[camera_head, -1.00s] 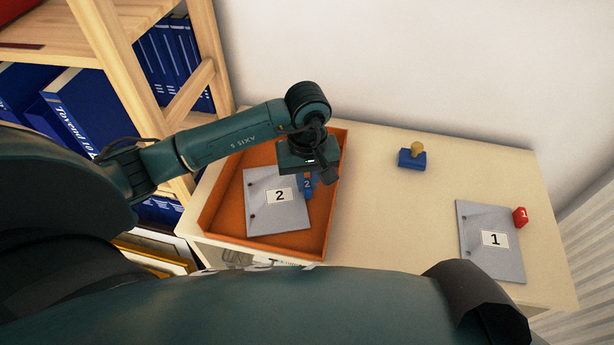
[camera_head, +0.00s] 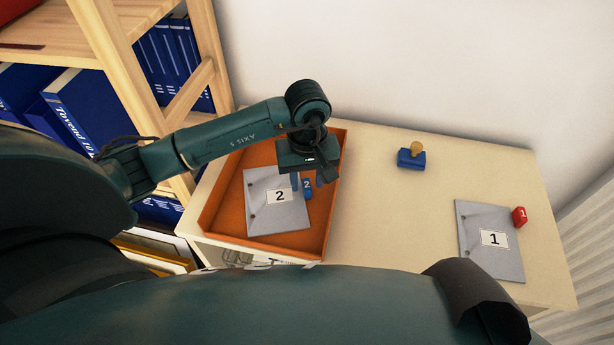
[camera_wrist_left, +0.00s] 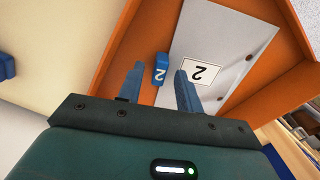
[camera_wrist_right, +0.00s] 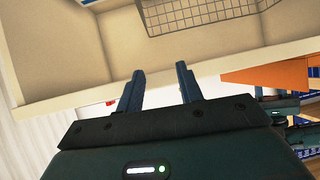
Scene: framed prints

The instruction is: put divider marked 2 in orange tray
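The grey divider marked 2 (camera_head: 263,215) lies flat in the orange tray (camera_head: 321,222), with its blue tab (camera_head: 307,190) on the right side. The left wrist view also shows the divider (camera_wrist_left: 232,50), its blue tab (camera_wrist_left: 161,69) and the tray (camera_wrist_left: 108,93). My left gripper (camera_head: 308,183) is over the tray with its fingers apart. In the left wrist view my left gripper (camera_wrist_left: 156,75) has the blue tab between or just beyond its open fingers, with no clear contact. My right gripper (camera_wrist_right: 157,80) is open and empty in the right wrist view, below the tabletop level.
The grey divider marked 1 (camera_head: 484,254) with a red tab (camera_head: 520,216) lies at the table's right. A blue stamp with a tan knob (camera_head: 412,156) stands at the back. A wooden shelf with blue binders (camera_head: 82,106) is at the left. The middle tabletop is clear.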

